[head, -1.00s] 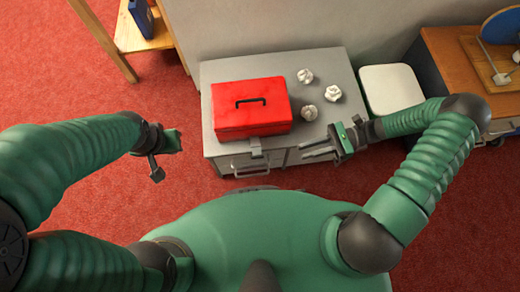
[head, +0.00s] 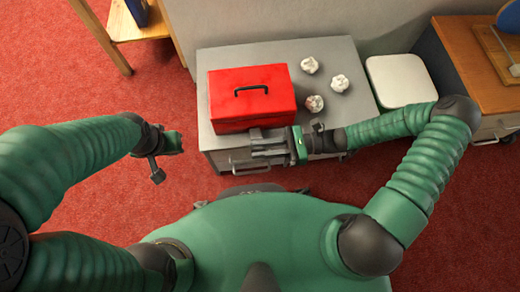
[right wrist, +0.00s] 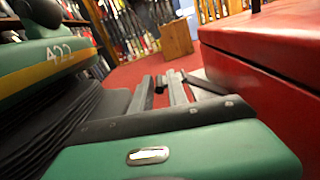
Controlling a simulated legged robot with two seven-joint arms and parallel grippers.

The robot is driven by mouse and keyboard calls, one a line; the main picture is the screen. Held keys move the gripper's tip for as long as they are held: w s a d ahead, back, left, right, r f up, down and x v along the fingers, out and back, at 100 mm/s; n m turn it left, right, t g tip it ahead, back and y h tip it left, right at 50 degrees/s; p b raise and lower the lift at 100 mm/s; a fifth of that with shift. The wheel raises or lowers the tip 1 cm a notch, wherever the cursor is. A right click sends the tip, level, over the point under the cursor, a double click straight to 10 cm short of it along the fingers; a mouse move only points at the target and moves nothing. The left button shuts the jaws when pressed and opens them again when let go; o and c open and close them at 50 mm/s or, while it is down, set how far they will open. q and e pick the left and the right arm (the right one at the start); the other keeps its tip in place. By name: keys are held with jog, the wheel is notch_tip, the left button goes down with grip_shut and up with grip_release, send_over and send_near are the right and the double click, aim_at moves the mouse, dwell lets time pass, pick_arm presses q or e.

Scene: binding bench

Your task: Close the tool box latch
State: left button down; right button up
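The red tool box (head: 252,92) stands on a grey cabinet (head: 225,56), its lid down and its black handle on top. The grey latch at its front is largely hidden by my right gripper (head: 256,150) in the head view, so I cannot tell its position. My right gripper lies along the front of the box, pointing left, with its fingers apart. In the right wrist view its fingers (right wrist: 163,84) run beside the red box wall (right wrist: 265,90).
Several crumpled white balls, one here (head: 340,83), lie right of the box. A white-topped stool (head: 398,82) stands right of the cabinet, with a wooden bench (head: 465,62) beyond. A wooden shelf (head: 140,28) is at back left. Red floor is clear at left.

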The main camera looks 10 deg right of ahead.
jog(key=shift+a, duration=0.2)
grip_shut()
jog(key=shift+w, duration=0.1)
dwell(1.2)
